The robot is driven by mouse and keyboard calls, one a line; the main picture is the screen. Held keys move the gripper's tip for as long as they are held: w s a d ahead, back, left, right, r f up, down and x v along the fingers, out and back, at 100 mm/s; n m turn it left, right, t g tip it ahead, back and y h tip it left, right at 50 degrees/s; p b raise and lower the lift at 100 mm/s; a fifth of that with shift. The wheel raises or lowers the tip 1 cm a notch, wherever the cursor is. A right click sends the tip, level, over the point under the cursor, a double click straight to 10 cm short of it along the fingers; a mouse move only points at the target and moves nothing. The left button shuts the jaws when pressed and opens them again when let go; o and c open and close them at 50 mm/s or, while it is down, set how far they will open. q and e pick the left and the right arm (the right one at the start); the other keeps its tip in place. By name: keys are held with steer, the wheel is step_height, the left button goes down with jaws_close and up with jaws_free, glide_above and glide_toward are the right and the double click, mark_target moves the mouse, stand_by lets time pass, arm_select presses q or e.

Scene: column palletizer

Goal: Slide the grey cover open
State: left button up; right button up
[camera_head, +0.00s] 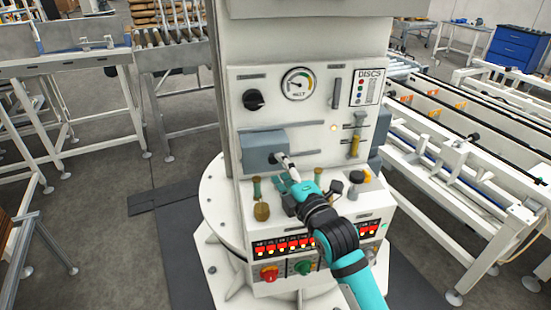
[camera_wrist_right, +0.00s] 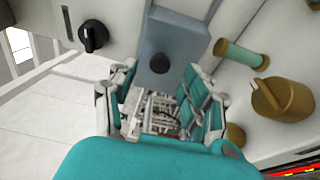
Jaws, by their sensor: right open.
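The grey cover (camera_head: 264,146) is a blue-grey box on the front of the white machine panel, below the black knob. It also shows in the right wrist view (camera_wrist_right: 182,40), with a dark round knob (camera_wrist_right: 160,63) on its face. My right gripper (camera_head: 285,162) is at the cover's right part in the head view. In the wrist view its open fingers (camera_wrist_right: 160,105) stand on either side below the cover's knob, with nothing between them. Whether the fingers touch the cover cannot be told. My left gripper is not in view.
Brass handles (camera_head: 262,211) stand on the ledge below the cover. A black rotary knob (camera_head: 253,100) and a gauge (camera_head: 298,84) sit above it. Red and green knobs (camera_head: 303,267) line the lower front. Conveyor frames (camera_head: 470,150) flank the machine.

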mark_target(275, 161)
steer(key=shift+x, duration=2)
jaws_close()
